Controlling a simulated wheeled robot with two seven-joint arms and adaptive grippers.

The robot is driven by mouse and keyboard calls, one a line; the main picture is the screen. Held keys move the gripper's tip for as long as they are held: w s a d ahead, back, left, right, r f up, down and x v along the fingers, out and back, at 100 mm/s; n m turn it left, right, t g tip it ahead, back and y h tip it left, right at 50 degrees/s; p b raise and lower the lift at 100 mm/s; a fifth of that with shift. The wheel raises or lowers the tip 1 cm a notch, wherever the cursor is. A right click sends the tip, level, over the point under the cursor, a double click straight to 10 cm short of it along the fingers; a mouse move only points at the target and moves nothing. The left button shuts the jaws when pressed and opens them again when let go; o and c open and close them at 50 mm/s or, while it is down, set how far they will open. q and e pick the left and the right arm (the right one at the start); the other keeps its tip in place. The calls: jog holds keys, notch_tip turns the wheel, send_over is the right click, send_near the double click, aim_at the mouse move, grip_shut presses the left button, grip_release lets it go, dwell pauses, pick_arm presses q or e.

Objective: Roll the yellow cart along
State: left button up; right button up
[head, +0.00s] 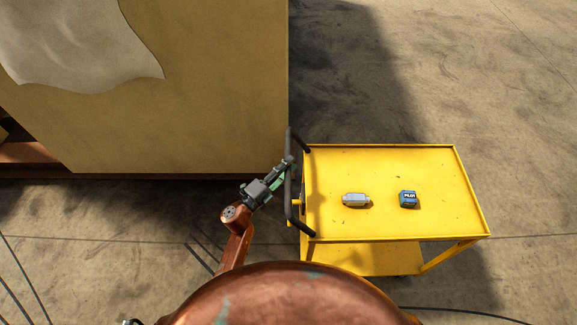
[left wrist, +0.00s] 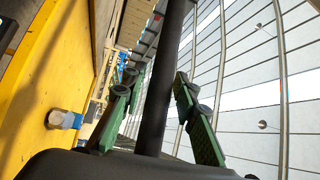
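The yellow cart (head: 390,228) stands at the right in the head view, with a flat top, a lower shelf and a black push handle (head: 289,200) on its left side. My left gripper (head: 284,170) is at that handle. In the left wrist view the black handle bar (left wrist: 166,75) runs between the two green fingers of my left gripper (left wrist: 157,82). The fingers are spread, with gaps beside the bar, so the gripper is open around it. The yellow cart top (left wrist: 45,75) fills the left of that view.
On the cart top lie a small grey item (head: 355,200) and a small dark blue box (head: 408,199). A large tan block (head: 200,90) stands at the upper left, close to the handle. Concrete floor (head: 480,80) is clear beyond the cart. A dark cable (head: 460,311) lies at the bottom right.

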pick_arm(q)
grip_shut()
jog(key=shift+a, duration=0.1)
dwell(0.4)
